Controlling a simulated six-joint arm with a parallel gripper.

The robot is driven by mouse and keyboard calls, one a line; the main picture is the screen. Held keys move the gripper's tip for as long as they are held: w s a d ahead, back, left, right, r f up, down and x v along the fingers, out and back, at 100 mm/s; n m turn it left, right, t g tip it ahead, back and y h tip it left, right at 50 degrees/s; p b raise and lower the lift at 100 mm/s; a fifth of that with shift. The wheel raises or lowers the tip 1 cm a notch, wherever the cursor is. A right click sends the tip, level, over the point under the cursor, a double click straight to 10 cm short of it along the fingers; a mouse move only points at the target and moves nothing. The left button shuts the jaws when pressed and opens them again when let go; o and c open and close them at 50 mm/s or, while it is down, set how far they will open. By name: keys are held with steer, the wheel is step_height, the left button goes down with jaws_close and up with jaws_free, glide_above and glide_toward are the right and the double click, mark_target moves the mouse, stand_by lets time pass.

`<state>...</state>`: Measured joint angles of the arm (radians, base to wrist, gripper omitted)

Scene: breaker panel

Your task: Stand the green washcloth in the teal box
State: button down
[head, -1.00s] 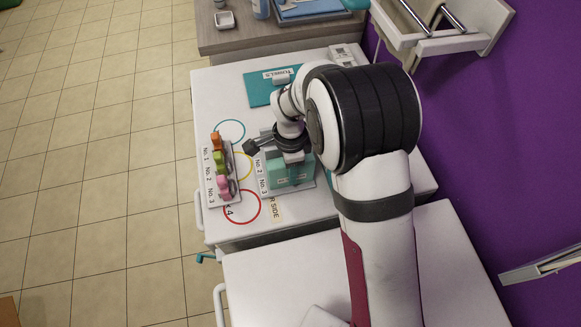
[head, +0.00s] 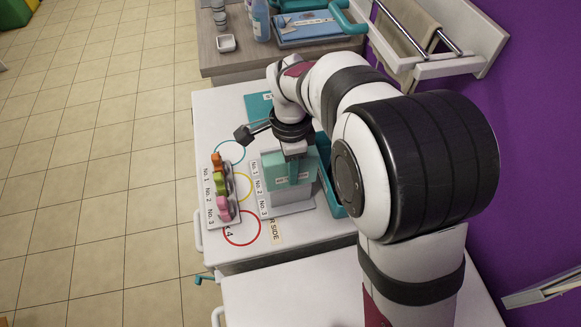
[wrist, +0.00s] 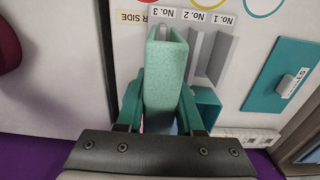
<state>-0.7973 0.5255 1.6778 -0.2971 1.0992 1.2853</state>
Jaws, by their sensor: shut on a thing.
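My gripper (wrist: 160,112) is shut on the green washcloth (wrist: 166,75), a pale green folded slab held upright between teal fingers. In the head view the washcloth (head: 282,168) hangs below my wrist, over the grey slotted rack (head: 293,209). In the wrist view its far end overlaps the rack's No. 3 slot; I cannot tell how much clearance is under it. The teal box (wrist: 207,106) is open-topped and stands beside the rack, partly hidden by my finger. In the head view the box (head: 329,187) is right of the washcloth, partly behind my arm.
Grey slots (wrist: 222,55) by the No. 1 and No. 2 labels look empty. A tray of orange, green and pink items (head: 222,190) stands left, near coloured rings. A teal "TOWELS" panel (wrist: 283,78) lies flat on the white top. A purple wall (head: 530,150) bounds the right.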

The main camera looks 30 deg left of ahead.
steer(key=shift+r, duration=2.5)
steer(key=w+d+f, duration=0.2)
steer(key=w+d, duration=0.1)
steer(key=d, duration=0.5)
steer(key=w+d+f, duration=0.1)
steer(key=w+d, duration=0.3)
steer(key=d, duration=0.5)
steer(key=w+a, duration=1.1)
steer(key=a, duration=0.1)
steer(key=f, duration=1.2)
steer(key=shift+w+a+f, duration=0.15)
steer(key=shift+w+a, duration=0.1)
steer(key=shift+w, duration=0.15)
steer(key=shift+f, duration=0.15)
steer(key=c, duration=0.5)
jaws_free()
steer(key=shift+c, duration=0.2)
